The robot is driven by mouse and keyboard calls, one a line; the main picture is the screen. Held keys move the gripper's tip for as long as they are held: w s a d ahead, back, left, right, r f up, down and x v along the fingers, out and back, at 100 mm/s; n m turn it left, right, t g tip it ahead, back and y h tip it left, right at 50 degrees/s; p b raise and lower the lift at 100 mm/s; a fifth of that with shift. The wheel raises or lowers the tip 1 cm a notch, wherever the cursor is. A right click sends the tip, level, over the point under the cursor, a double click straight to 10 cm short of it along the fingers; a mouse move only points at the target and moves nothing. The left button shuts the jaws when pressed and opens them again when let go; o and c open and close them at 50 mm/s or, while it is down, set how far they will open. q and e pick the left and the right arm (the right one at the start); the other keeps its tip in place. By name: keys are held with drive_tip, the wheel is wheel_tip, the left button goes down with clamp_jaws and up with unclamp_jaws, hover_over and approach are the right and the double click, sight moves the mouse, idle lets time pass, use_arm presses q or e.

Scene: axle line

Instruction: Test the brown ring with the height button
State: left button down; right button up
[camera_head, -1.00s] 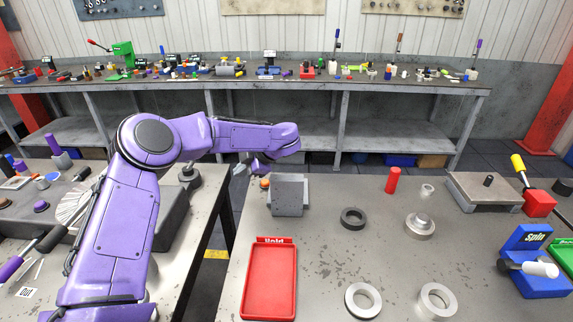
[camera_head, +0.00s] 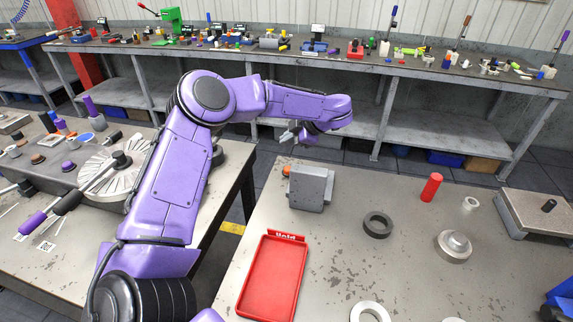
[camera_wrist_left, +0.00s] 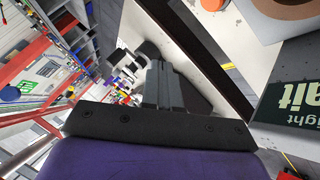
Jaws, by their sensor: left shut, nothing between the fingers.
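A grey block (camera_head: 312,188) stands at the far left edge of the right bench, with an orange button (camera_head: 287,171) on its left side. The orange button also shows at the top of the left wrist view (camera_wrist_left: 212,4). Part of a brown ring (camera_wrist_left: 285,8) shows at that view's top right corner, on a grey surface beside a dark green label (camera_wrist_left: 295,108) with cut-off words ending "ight" and "ait". I cannot pick out the brown ring in the head view. My left gripper (camera_head: 290,136) is shut and empty, beyond and above the block, apart from the button.
A red "Hold" tray (camera_head: 240,292) lies empty near the front. A dark ring (camera_head: 378,225), a red cylinder (camera_head: 432,187) and a stepped metal part (camera_head: 453,246) stand right of the block. My left arm crosses the gap between the benches.

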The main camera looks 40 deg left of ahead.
use_arm(q)
drive_tip(key=b, duration=0.2)
hover_over(288, 170)
drive_tip(key=w, duration=0.2)
drive_tip(key=f, duration=0.4)
drive_tip(key=shift+s+d+f, duration=0.2)
drive_tip(key=shift+s+d, duration=0.05)
drive_tip(key=f+b, duration=0.2)
drive_tip(key=b, duration=0.1)
drive_tip(key=shift+s, duration=0.25)
drive_tip(key=shift+s+f, duration=0.3)
drive_tip(key=shift+f+b, duration=0.4)
drive_tip(key=shift+f, duration=0.05)
drive_tip(key=shift+w+f, duration=0.3)
drive_tip(key=shift+f, duration=0.25)
drive_tip(key=shift+s+r, duration=0.1)
use_arm(e)
wheel_tip(288, 170, down, 7)
drive_tip(key=w, duration=0.1)
use_arm(q)
drive_tip(key=shift+s, duration=0.15)
use_arm(e)
drive_tip(key=shift+s, duration=0.1)
